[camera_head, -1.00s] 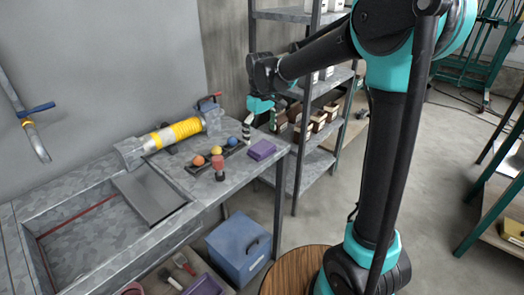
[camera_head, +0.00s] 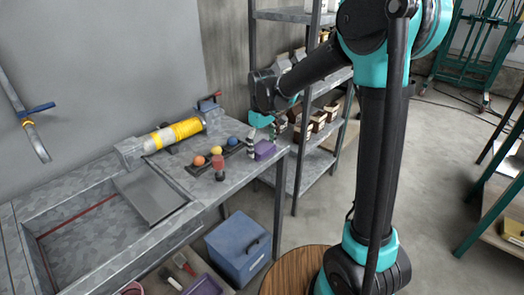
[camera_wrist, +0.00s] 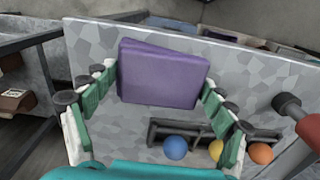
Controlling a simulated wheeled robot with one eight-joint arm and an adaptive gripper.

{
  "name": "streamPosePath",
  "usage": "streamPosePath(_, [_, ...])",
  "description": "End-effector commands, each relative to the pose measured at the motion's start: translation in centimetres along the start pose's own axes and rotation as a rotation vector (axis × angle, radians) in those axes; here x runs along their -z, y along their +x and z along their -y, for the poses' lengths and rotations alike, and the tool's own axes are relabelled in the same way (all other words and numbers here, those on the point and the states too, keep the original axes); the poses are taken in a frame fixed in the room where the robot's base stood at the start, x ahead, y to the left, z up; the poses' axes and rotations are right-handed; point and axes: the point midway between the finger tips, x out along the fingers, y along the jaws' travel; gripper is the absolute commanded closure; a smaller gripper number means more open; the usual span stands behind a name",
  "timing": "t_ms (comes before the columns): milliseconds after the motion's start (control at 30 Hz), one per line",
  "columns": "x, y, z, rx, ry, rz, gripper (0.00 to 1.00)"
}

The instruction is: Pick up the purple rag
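The purple rag (camera_head: 264,150) is a flat folded pad lying on the grey workbench (camera_head: 233,178) near its right end. It also shows large in the wrist view (camera_wrist: 162,74), upper middle. My gripper (camera_head: 264,136) is low over the rag in the head view. In the wrist view my gripper (camera_wrist: 160,80) is open, with one green-and-white finger at the rag's left edge and one at its right edge. I cannot tell whether the fingertips touch the rag. Part of the rag's top is hidden by the gripper in the head view.
A dark rack with blue (camera_wrist: 175,147), yellow (camera_wrist: 216,149) and orange (camera_wrist: 261,153) balls is close to the rag. A red-handled tool (camera_head: 218,167) stands beside it. A yellow cylinder (camera_head: 174,134) lies behind. A shelf (camera_head: 318,104) with boxes stands to the right.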

Motion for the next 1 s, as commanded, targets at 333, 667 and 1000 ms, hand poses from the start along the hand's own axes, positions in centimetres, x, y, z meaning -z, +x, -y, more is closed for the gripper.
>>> streamPosePath(333, [0.0, -0.1, 0.0, 0.000, 0.000, 0.000, 0.45])
streamPosePath(667, [0.0, -2.9, 0.0, 0.000, 0.000, 0.000, 0.45])
streamPosePath(1000, [-0.1, -12.2, 0.0, 0.000, 0.000, 0.000, 0.45])
